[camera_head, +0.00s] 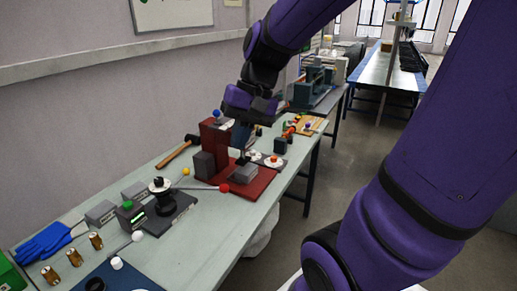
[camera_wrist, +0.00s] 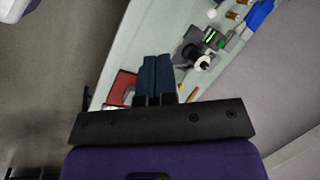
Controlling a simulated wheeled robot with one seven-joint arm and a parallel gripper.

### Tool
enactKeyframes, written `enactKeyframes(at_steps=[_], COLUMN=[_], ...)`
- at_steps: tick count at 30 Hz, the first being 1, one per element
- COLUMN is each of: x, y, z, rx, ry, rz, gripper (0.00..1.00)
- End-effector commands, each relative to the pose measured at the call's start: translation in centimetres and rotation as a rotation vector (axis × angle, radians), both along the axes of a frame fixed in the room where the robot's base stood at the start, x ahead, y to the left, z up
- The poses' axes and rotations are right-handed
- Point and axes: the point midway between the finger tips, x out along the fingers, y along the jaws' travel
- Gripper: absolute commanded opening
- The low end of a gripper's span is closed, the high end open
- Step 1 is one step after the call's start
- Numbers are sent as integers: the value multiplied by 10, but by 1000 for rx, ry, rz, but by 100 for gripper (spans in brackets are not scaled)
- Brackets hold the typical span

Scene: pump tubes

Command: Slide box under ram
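A red press (camera_head: 212,137) stands on a red base plate (camera_head: 262,189) at the bench's middle. A grey box (camera_head: 245,173) lies on the plate, and a darker grey block (camera_head: 204,165) stands against the plate's left side. A thin dark upright part, perhaps the ram, shows just above the grey box; my gripper partly hides this area. My gripper (camera_head: 241,143) points down in front of the press column, above the box. In the wrist view its two dark blue fingers (camera_wrist: 156,76) lie side by side with no clear gap, and nothing shows between them. The red plate (camera_wrist: 122,86) shows beside them.
More grey blocks (camera_head: 101,212), brass cylinders (camera_head: 96,241), blue gloves (camera_head: 42,242) and a hammer (camera_head: 176,152) lie on the bench. Its front strip is mostly clear.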

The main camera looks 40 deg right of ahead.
Motion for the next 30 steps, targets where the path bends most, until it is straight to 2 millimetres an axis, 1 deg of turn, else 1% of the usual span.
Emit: enactKeyframes(at_steps=[1,6,9,13,18,28,29,30], x=[-9,-36,-50,-62,-71,-73,-73,-73], y=[4,8,8,7,6,5,5,5], z=[8,29,40,51,58,60,60,60], rx=[-52,-227,-314,-400,-460,-473,-473,-472], ry=[-49,-203,-292,-386,-453,-466,-466,-466], rz=[44,177,241,300,339,347,347,347], gripper=[0,0,0,0,0,0,5,14])
